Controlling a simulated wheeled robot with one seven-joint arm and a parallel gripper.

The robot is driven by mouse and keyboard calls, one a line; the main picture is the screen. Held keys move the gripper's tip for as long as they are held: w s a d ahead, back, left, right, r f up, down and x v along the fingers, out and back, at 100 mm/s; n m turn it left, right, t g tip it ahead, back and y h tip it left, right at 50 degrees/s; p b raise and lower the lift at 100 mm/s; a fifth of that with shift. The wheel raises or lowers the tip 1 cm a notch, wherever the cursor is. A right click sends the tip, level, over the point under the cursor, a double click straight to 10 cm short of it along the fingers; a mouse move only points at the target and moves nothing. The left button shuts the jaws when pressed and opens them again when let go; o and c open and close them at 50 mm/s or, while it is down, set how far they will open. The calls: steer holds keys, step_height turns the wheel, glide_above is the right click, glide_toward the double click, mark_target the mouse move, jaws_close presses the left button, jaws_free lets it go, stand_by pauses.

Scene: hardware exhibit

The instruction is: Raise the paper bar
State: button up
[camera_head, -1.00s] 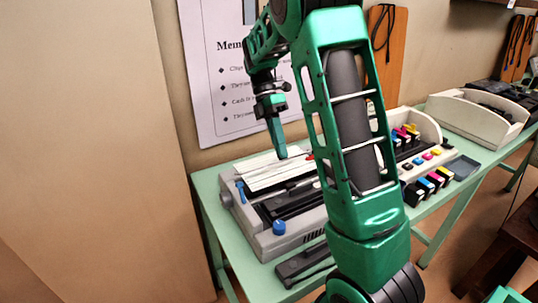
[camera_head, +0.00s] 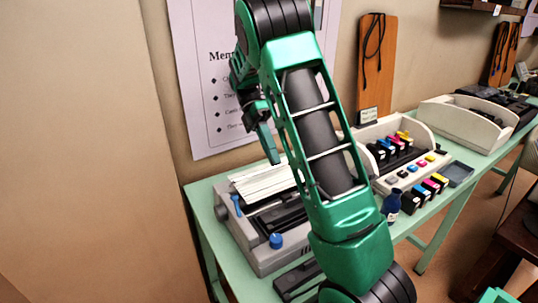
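A grey printer (camera_head: 262,256) stands on the green table at the left, with white paper (camera_head: 258,184) over its back. A dark strip (camera_head: 284,218) lies across its top in front of the paper; I cannot clearly tell which part is the paper bar. A blue lever (camera_head: 236,205) and a blue knob (camera_head: 276,241) are on the printer. My gripper (camera_head: 273,157) points down above the back edge of the paper, seemingly apart from it. Its fingers overlap in this view, so its opening is unclear. My green arm hides the printer's right side.
A blue bottle (camera_head: 391,207), a cartridge display (camera_head: 405,181) and a cream holder (camera_head: 463,124) stand to the right on the green table (camera_head: 213,237). A poster (camera_head: 205,110) and a wooden board (camera_head: 377,65) are on the wall behind. A dark bar-like object (camera_head: 295,281) lies before the printer.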

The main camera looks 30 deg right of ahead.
steer(key=o, duration=0.4)
steer(key=shift+w+a+f, duration=0.1)
steer(key=shift+w, duration=0.05)
steer(key=shift+o, duration=0.2)
steer(key=shift+r, duration=0.45)
steer(key=s+a+r, duration=0.3)
steer(key=a+r, duration=0.7)
steer(key=a, duration=0.1)
steer(key=shift+s, duration=0.25)
